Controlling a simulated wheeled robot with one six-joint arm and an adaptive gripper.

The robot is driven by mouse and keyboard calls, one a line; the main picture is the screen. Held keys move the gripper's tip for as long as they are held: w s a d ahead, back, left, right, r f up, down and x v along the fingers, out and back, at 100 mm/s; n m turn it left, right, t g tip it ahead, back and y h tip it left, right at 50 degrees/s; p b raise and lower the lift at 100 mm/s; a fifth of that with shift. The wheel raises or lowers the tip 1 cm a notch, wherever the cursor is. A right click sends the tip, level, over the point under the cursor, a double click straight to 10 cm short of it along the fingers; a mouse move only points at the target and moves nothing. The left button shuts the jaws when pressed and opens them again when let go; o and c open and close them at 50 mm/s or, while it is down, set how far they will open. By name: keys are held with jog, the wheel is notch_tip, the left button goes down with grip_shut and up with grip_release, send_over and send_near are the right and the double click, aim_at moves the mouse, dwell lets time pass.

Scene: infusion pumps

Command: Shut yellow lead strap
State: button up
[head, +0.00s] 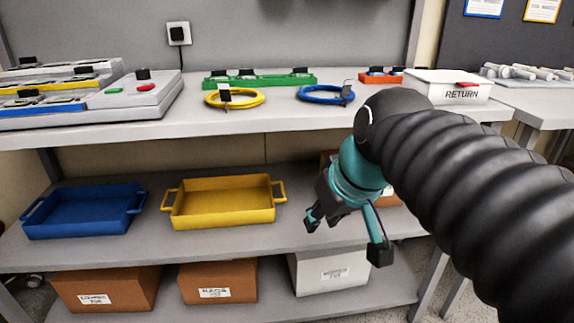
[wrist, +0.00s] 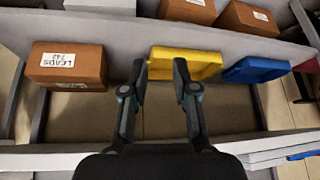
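The yellow lead (head: 250,98) lies coiled on the top shelf, left of the middle in the head view. A dark strap (head: 224,92) with a pale patch stands up at the coil's left side; its fastening is too small to make out. The coil does not show in the wrist view. My gripper (head: 345,237) is open and empty, in front of the bench, below and to the right of the yellow coil. Its two separated fingers also show in the wrist view (wrist: 159,70), with the yellow tray (wrist: 205,64) beyond them.
A blue coiled lead (head: 326,95) lies right of the yellow one. A green rack (head: 262,82) stands behind them, pumps (head: 130,98) at left, a white RETURN box (head: 447,88) at right. The lower shelf holds a blue tray (head: 85,210) and a brown LEADS box (wrist: 68,64).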

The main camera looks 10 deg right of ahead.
jog(key=w+a+r+n+y, duration=0.2)
jog(key=w+r+n, duration=0.1)
jog(key=w+r, duration=0.4)
jog(key=w+a+r+n+y, duration=0.2)
jog(key=w+r+n, duration=0.2)
jog(key=r, duration=0.5)
jog(key=n+g+y, duration=0.1)
jog(key=n+y, duration=0.2)
jog(key=n, duration=0.4)
send_near(223, 84)
jog(key=b+x, duration=0.2)
jog(key=x, duration=0.8)
jog(key=shift+w+f, duration=0.15)
jog(key=shift+f, duration=0.1)
grip_shut()
